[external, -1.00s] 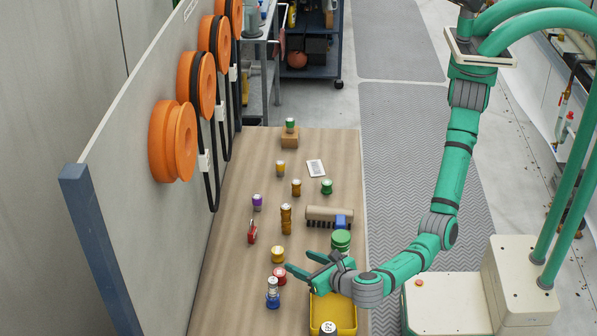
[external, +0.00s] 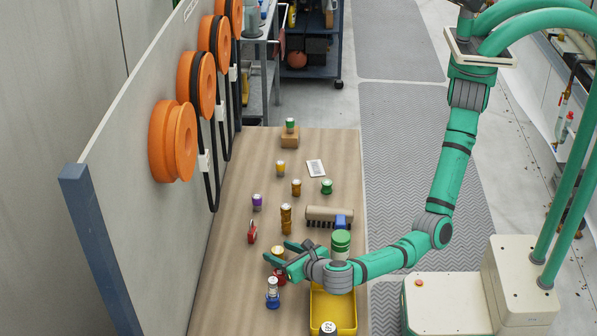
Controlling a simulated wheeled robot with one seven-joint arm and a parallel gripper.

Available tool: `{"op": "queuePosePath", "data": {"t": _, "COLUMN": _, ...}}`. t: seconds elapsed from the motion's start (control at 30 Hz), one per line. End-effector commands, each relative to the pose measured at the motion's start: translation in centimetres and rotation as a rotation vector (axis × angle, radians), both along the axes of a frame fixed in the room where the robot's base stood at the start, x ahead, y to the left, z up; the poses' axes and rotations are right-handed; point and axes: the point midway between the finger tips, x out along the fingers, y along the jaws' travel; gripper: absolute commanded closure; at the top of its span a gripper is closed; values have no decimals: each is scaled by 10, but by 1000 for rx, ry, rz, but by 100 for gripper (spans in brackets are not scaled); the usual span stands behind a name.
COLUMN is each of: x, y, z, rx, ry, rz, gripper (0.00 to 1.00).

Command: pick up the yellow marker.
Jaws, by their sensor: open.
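A short yellow cylinder (external: 277,251), the likely yellow marker, stands on the wooden table and is partly hidden by my gripper. My gripper (external: 275,250) is open, its two fingers pointing left. In this view its fingertips lie on either side of the yellow cylinder. I cannot tell whether they touch it or how high they are. A smaller yellow cylinder with a pale top (external: 280,168) stands farther back.
A red piece (external: 280,278) is partly hidden just below my gripper. A blue-based, white-topped piece (external: 272,293) stands in front. A yellow bin (external: 346,310), a green-topped jar (external: 341,240) and a brush (external: 325,214) are at right. Stacked amber pieces (external: 286,220) stand behind.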

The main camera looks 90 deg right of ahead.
Motion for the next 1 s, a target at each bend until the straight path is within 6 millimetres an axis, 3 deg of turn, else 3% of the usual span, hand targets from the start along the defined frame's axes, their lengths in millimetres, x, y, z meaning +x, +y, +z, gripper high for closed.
{"op": "queuePosePath", "data": {"t": 0.17, "x": -1, "y": 2, "z": 0, "rx": 0, "ry": 0, "rz": 3, "gripper": 50}}
{"op": "queuePosePath", "data": {"t": 0.3, "x": -1, "y": 3, "z": 0, "rx": 0, "ry": 0, "rz": 4, "gripper": 83}}
{"op": "queuePosePath", "data": {"t": 0.37, "x": -1, "y": 3, "z": 0, "rx": 0, "ry": 0, "rz": 4, "gripper": 94}}
{"op": "queuePosePath", "data": {"t": 0.77, "x": -1, "y": 2, "z": 5, "rx": 1, "ry": -1, "rz": 4, "gripper": 94}}
{"op": "queuePosePath", "data": {"t": 1.0, "x": -1, "y": 2, "z": 33, "rx": 3, "ry": -4, "rz": 1, "gripper": 94}}
